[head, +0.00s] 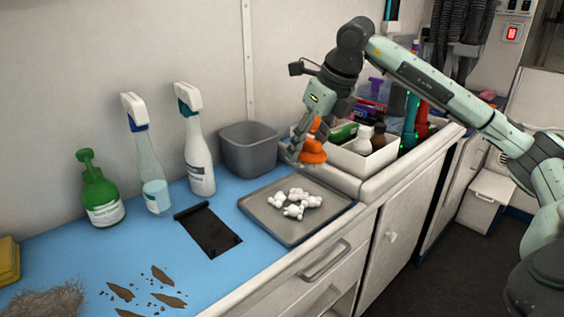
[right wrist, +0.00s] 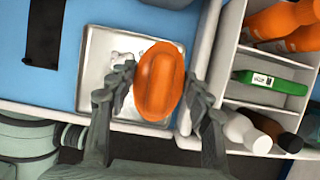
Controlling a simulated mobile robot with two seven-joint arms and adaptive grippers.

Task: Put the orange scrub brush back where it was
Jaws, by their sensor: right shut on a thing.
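The orange scrub brush (head: 313,152) is held by my right gripper (head: 306,140), which is shut on it. In the head view it is above the right end of the blue counter, between the grey tray and the white divided organiser. In the right wrist view the brush (right wrist: 159,82) sits between the fingers of the gripper (right wrist: 160,90), over the tray's edge. The white organiser (head: 365,166) holds bottles and a green item in its compartments. My left gripper is not in view.
A grey tray (head: 260,226) with white pieces lies left of the organiser. A grey bin (head: 250,152), two spray bottles (head: 199,150) (head: 152,165), a green pump bottle (head: 101,192) and a black strip (head: 209,232) stand or lie further left. Brown scraps (head: 160,275) lie in front.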

